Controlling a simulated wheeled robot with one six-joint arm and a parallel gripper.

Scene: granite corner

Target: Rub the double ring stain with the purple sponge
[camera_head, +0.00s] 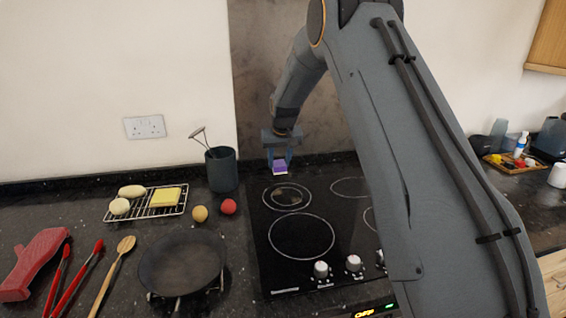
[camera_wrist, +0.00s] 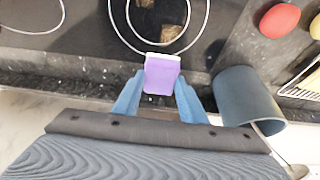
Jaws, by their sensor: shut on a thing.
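My gripper (camera_head: 280,158) is shut on the purple sponge (camera_head: 280,169), which has a pale white face. The wrist view shows the sponge (camera_wrist: 161,78) between the two blue fingers of my gripper (camera_wrist: 160,90). The sponge appears to be held above the back edge of the black hob. The double ring (camera_head: 271,197) is the hob's back-left cooking zone, with brownish stain patches (camera_head: 287,194) inside it. In the wrist view the stain (camera_wrist: 172,33) lies just beyond the sponge's white edge. The sponge looks apart from the stain.
A dark utensil pot (camera_head: 222,170) stands left of my gripper, near the wall. A yellow ball (camera_head: 200,214) and a red ball (camera_head: 228,207) lie left of the hob. A wire rack (camera_head: 146,212) and a pan (camera_head: 182,263) are farther left. Knobs (camera_head: 321,269) line the hob's front.

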